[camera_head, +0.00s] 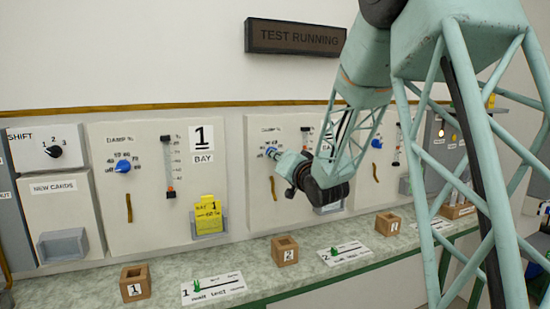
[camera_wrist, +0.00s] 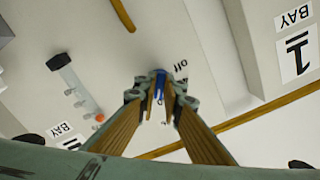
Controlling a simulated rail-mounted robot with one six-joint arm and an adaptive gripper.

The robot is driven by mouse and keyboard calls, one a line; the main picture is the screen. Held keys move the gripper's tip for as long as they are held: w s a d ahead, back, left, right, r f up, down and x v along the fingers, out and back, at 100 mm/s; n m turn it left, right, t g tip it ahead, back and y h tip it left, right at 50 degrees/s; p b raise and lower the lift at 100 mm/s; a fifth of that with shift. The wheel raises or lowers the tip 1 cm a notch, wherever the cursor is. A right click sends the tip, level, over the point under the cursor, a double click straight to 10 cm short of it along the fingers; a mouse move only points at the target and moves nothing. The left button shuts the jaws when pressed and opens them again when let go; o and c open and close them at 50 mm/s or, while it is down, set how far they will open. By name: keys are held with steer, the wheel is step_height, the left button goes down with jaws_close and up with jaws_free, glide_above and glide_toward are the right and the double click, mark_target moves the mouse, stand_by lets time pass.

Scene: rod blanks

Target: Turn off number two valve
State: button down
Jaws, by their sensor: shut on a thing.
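The second bay panel (camera_head: 258,200) stands in the middle of the wall, with its blue valve knob (camera_head: 270,152) under a "DAMP %" scale. My gripper (camera_head: 276,155) reaches this knob from the right, and its fingers are closed around it. The wrist view shows the blue knob (camera_wrist: 160,82) between the fingertips, with "off" lettering beside it. The fingers hide parts of the dial, so the knob's exact pointing is hard to tell. My arm covers part of the panel's bay sign.
Bay 1 panel (camera_head: 105,200) at left has its own blue knob (camera_head: 123,166), a slider and a yellow card (camera_head: 207,215). A third blue knob (camera_head: 377,143) is to the right.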

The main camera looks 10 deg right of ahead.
steer(key=n, duration=2.6)
steer(key=shift+w+d+r+n, duration=0.1)
steer(key=shift+d+r+n, duration=0.1)
steer(key=shift+d+n, duration=0.2)
stand_by(0.5)
steer(key=c, duration=2.7)
jaws_free()
steer(key=shift+c, duration=0.2)
steer(key=s+d, duration=0.2)
steer(key=s, duration=1)
